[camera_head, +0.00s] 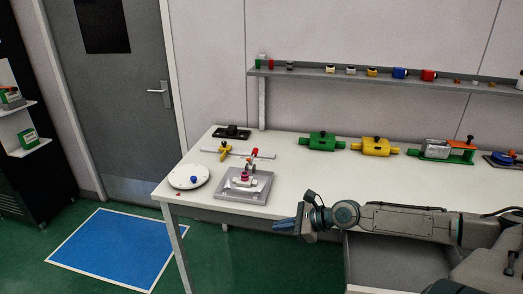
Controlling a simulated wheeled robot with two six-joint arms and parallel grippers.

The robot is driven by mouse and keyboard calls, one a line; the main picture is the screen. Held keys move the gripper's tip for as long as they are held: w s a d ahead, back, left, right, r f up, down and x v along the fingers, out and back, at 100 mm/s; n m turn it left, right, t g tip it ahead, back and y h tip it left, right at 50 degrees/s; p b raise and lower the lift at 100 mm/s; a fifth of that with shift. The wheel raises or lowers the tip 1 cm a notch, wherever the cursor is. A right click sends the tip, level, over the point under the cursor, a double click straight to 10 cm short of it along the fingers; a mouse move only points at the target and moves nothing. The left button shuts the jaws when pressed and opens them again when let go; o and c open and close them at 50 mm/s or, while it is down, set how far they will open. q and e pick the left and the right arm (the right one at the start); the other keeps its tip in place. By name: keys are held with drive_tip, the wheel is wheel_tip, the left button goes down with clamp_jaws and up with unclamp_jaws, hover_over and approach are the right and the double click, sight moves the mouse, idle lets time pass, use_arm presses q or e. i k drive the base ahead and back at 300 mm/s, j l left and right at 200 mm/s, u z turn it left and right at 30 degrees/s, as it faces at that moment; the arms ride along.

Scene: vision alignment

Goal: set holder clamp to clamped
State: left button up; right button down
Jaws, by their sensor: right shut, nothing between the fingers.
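A grey square plate (229,193) lies near the front left of the white table. A small holder (243,183) stands on it with a pink and red piece (245,175) in it. An upright part with a red top (254,153) rises just behind; I take this to be the holder clamp, but it is too small to tell whether it is clamped. My right gripper (284,225) is shut and empty, in front of the table's front edge, below and right of the plate. It is apart from the holder. My left gripper is not in view.
A yellow cross-shaped part (224,151) and a black block (231,132) lie behind. Green (321,141) and yellow (376,146) units stand further right. A shelf (390,80) runs above the table.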

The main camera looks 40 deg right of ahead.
sight(254, 153)
drive_tip(key=i+l, duration=1.15)
drive_tip(key=l, duration=0.3)
